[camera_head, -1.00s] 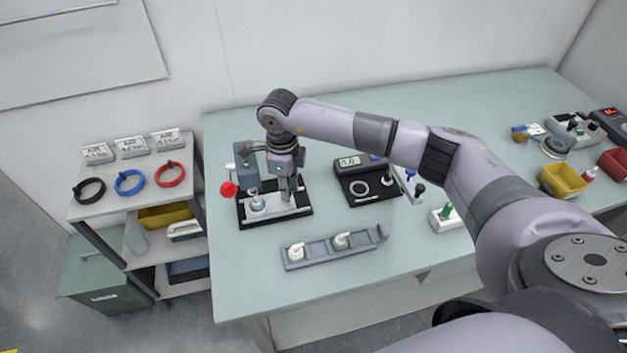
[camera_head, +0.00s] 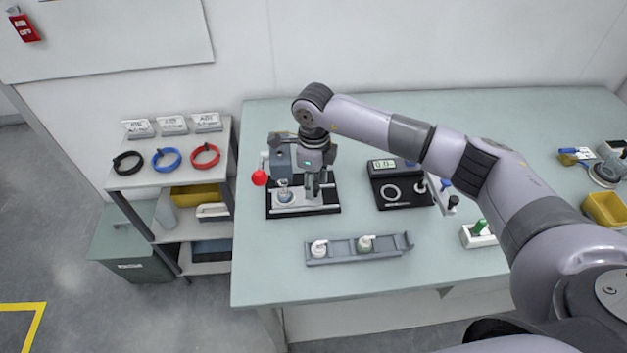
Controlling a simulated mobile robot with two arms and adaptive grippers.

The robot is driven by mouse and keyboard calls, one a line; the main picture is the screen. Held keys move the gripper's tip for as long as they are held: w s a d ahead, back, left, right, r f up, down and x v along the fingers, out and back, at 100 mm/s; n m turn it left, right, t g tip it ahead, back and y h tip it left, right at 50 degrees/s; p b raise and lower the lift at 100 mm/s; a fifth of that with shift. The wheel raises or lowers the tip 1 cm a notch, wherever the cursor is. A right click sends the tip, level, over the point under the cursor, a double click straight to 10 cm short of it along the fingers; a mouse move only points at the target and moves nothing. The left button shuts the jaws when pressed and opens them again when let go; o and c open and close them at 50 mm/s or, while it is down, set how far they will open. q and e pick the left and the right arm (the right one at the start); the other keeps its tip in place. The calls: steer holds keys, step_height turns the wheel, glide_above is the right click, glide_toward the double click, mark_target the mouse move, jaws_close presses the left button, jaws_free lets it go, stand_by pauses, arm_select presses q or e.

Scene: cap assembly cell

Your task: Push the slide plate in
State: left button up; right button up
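The slide plate (camera_head: 300,203) is a pale metal strip lying on the black base of a small grey press (camera_head: 281,158). A small whitish part (camera_head: 284,194) stands on the plate's left portion, under the press head. The press has a red ball knob (camera_head: 259,178) on its left. My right gripper (camera_head: 314,193) points down over the plate's right portion, just right of the press. Its fingers are close together; the gap and any contact with the plate are too small to make out. My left gripper is out of view.
A grey holder (camera_head: 345,251) with two white-topped parts lies in front of the press. A black device with a display (camera_head: 383,172) stands to the right. A shelf (camera_head: 174,181) with coloured rings adjoins the table's left. The front left tabletop (camera_head: 262,270) is clear.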

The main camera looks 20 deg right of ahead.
steer(key=shift+r, duration=0.45)
step_height(320, 180, up, 11)
stand_by(0.5)
